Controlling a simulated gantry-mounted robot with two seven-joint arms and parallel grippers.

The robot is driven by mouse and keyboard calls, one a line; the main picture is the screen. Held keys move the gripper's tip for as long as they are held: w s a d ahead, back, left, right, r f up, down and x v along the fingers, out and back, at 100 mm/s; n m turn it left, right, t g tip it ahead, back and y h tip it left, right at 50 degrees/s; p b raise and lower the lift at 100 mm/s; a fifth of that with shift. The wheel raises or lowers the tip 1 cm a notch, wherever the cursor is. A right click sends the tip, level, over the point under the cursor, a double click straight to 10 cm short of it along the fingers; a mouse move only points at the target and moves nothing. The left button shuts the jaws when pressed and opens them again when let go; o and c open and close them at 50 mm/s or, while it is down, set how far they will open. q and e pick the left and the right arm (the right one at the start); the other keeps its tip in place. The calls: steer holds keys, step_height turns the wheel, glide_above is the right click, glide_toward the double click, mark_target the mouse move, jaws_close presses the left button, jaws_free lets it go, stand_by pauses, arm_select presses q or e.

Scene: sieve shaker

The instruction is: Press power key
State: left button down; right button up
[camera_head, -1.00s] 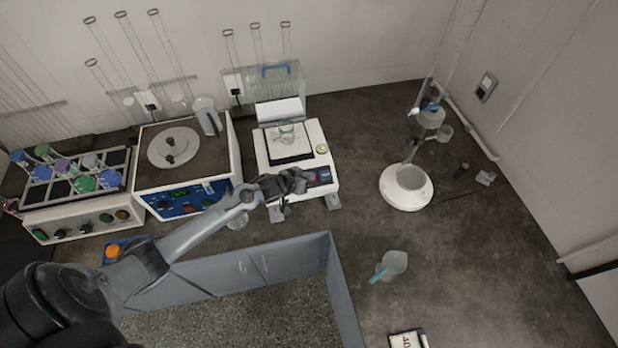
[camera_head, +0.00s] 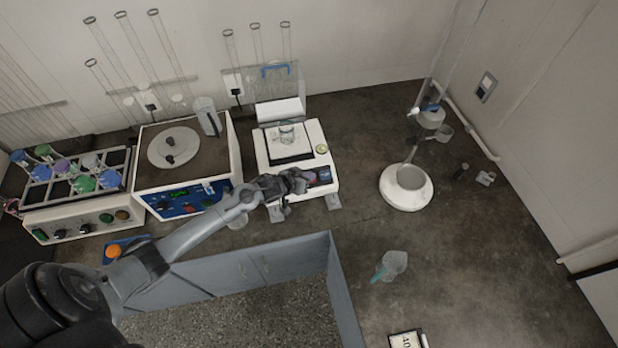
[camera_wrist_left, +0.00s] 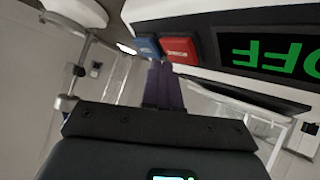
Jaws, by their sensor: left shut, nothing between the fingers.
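The white balance (camera_head: 262,160) stands against the back wall with a small glass beaker (camera_head: 287,131) on its pan. In the left wrist view its front panel shows a red key (camera_wrist_left: 180,48), a blue key (camera_wrist_left: 147,47) and a display (camera_wrist_left: 272,52) reading OFF in green, upside down. My left gripper (camera_head: 304,178) is at the balance's front edge, hiding part of the panel. In the left wrist view the gripper (camera_wrist_left: 160,70) is shut and empty, its tips close to the red key's lower left corner. I cannot tell whether they touch. My right gripper is not in view.
A white-based stand (camera_head: 404,203) is to the right.

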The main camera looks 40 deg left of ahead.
arm_select(q)
steer(key=shift+f, duration=0.2)
stand_by(0.4)
steer(key=shift+w+a+f+b, duration=0.15)
steer(key=shift+a+f+b, duration=0.15)
steer(key=shift+f, duration=0.2)
stand_by(0.6)
steer(key=shift+d+r, duration=0.1)
steer(key=shift+d+r+p, duration=0.2)
steer(key=shift+r+p, duration=0.45)
steer(key=shift+p, duration=0.4)
steer(key=shift+s, duration=0.2)
steer(key=shift+d+r, duration=0.1)
steer(key=shift+r, duration=0.05)
steer(key=r+p, duration=0.1)
steer(key=p, duration=0.1)
steer(key=s+d+r+p, duration=0.1)
steer(key=r+p, duration=0.1)
steer(key=d+r+p, duration=0.1)
steer(key=r+p, duration=0.1)
steer(key=shift+s+p, duration=0.25)
steer(key=shift+p, duration=0.05)
